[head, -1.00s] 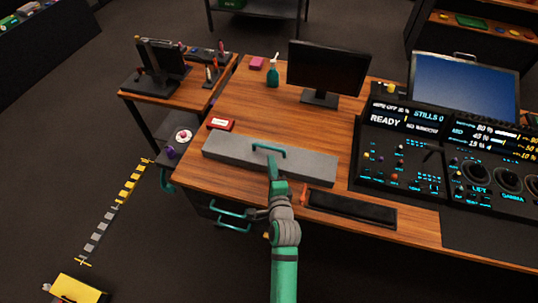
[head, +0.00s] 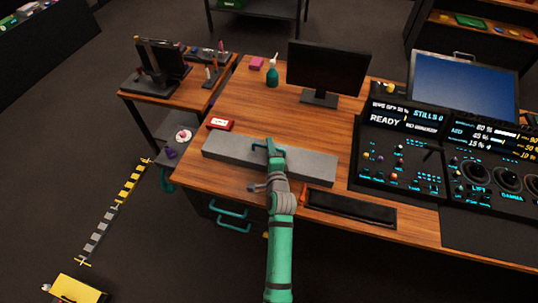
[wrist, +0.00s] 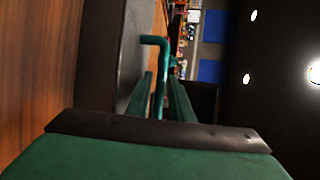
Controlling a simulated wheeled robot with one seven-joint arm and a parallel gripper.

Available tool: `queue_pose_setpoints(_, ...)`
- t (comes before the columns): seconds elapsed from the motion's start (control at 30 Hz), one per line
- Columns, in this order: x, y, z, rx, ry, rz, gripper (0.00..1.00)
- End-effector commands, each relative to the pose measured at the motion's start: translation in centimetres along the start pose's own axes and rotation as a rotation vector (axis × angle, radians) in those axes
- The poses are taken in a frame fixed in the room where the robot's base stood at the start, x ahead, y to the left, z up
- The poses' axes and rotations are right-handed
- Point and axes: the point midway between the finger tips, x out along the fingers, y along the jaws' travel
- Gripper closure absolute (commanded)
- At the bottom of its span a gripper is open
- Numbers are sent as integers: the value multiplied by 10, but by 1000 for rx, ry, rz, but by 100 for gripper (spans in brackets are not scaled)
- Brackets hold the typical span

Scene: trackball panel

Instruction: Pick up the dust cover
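The dust cover (head: 225,152) is a long, flat grey slab with a teal bar handle on top, lying near the front of the wooden desk. My gripper (head: 270,149) is at the handle, reaching in from the front, and hides much of it in the head view. In the wrist view, the teal handle (wrist: 153,40) runs down between the two fingers of my gripper (wrist: 163,88). The fingers stand apart on either side of the handle, and the gripper looks open around it. The cover (wrist: 130,60) rests flat on the desk.
A black tray-like strip (head: 350,208) lies to the right of the cover, with the control panel (head: 400,160) beyond. A red box (head: 221,124) sits behind the cover's left end. A monitor (head: 327,70) and a spray bottle (head: 272,73) stand farther back. The desk between is clear.

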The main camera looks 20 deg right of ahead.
Motion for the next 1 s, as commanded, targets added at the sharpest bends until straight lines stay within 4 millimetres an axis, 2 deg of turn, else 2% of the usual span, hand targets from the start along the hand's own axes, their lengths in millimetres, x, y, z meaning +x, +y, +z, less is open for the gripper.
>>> queue_pose_setpoints(0.13,0,0,1,0,-1,0,80)
queue_pose_setpoints(0.2,0,0,1,0,-1,0,97)
queue_pose_setpoints(0.23,0,0,1,0,-1,0,100)
queue_pose_setpoints(0.67,-1,-4,0,0,1,-3,100)
queue_pose_setpoints(0.77,-2,-11,1,0,0,-3,100)
queue_pose_setpoints(0.9,-6,-31,2,-1,1,-5,100)
queue_pose_setpoints(1.0,-23,-47,-3,0,3,-5,100)
